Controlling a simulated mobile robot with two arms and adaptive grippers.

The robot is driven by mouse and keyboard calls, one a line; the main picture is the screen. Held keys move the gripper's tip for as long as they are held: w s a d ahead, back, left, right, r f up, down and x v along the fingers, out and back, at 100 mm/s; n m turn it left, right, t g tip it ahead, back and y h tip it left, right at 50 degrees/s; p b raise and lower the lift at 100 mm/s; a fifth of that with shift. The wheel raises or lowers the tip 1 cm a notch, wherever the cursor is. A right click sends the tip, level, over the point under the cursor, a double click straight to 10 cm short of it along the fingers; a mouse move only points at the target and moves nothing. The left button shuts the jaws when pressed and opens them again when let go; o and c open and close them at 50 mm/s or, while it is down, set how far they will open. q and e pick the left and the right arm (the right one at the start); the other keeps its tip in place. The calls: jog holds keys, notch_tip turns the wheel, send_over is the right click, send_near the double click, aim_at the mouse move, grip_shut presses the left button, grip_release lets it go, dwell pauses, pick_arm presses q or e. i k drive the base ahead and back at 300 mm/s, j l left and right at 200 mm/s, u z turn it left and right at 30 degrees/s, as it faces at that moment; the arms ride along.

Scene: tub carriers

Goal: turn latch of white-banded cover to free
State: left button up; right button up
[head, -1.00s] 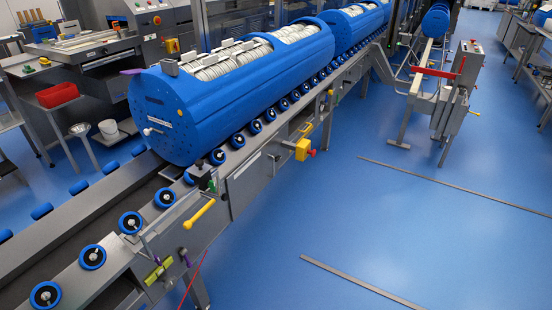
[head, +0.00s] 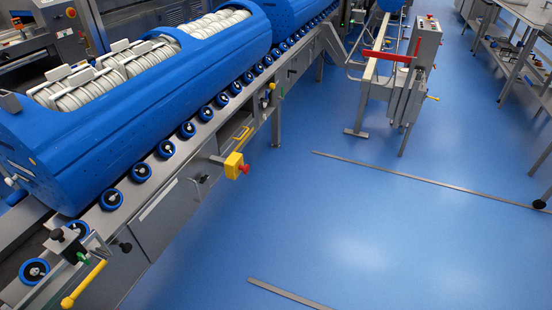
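A large blue tub carrier (head: 140,120) lies on the roller line at the left. Its open top shows rows of white ringed pieces (head: 75,95) with pale flat tabs across them. A small white knob (head: 12,181) sticks out of its near end at the left edge. I cannot tell which part is the white-banded cover, or make out its latch. A second blue carrier (head: 290,15) lies behind the first, cut off by the top edge. Neither of my grippers is in view.
Blue rollers (head: 141,172) line the metal conveyor. A yellow handle (head: 83,284) and a yellow box with a red button (head: 234,165) jut from its side. A grey post with a red bar (head: 390,57) stands beyond. The blue floor (head: 340,225) is open, with metal strips.

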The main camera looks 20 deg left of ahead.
aim_at(204, 179)
jog(key=i+l+z, duration=0.1)
jog(key=i, duration=0.6)
jog(key=i+l+z, duration=0.1)
jog(key=i, duration=0.55)
jog(key=i+l+u, duration=0.15)
jog(key=i+u, duration=0.2)
jog(key=u, duration=0.15)
jog(key=i+l+u, duration=0.3)
jog(key=u, duration=0.2)
jog(key=i+l+u, duration=0.35)
jog(key=u, duration=0.15)
